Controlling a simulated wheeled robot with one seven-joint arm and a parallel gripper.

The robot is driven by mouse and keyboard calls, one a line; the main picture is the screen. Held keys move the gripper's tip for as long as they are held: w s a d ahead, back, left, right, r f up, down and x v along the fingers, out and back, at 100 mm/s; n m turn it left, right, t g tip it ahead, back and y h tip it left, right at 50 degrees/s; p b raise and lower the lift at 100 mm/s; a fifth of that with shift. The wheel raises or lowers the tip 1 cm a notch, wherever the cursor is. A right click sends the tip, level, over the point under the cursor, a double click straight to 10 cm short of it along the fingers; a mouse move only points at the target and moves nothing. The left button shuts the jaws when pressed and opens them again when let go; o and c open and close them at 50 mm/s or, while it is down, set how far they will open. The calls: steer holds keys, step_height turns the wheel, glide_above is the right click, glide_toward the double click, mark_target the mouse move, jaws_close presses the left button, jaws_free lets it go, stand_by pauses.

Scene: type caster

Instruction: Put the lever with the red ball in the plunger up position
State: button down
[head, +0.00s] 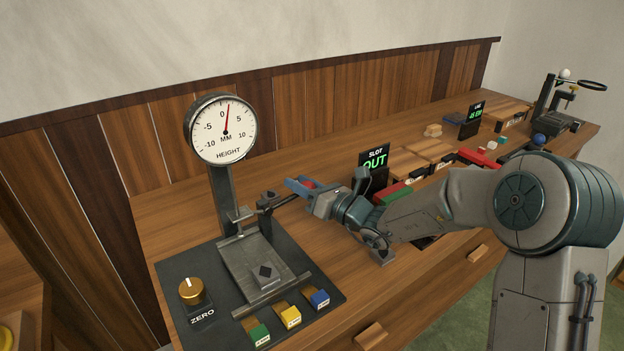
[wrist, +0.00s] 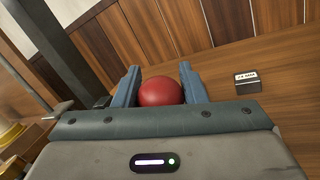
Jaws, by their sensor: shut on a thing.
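The red ball (wrist: 161,92) of the lever sits between the two blue fingers of my gripper (wrist: 160,88) in the wrist view. The fingers touch it on both sides, and my gripper is shut on it. In the head view my gripper (head: 300,187) is at the right of the gauge stand, and the ball is mostly hidden by the fingers. The lever's thin dark rod (head: 268,203) runs from the stand to my gripper. The plunger tip is too small to make out. The dial gauge (head: 223,129) marked HEIGHT has its red needle slightly right of 0.
A plate with a small dark block (head: 265,274) lies below the lever. A gold ZERO knob (head: 191,291) and green, yellow and blue keys (head: 290,316) stand in front. A SLOT display (head: 375,160) reading OUT stands to the right.

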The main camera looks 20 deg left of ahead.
steer(key=shift+f+m, duration=0.5)
steer(key=shift+f, duration=0.2)
steer(key=c, duration=0.9)
jaws_free()
steer(key=shift+s, duration=0.1)
steer(key=shift+r, duration=0.15)
steer(key=shift+d, duration=0.2)
steer(key=v, duration=1.3)
steer(key=shift+s+d+f, duration=0.15)
steer(key=shift+f, duration=0.15)
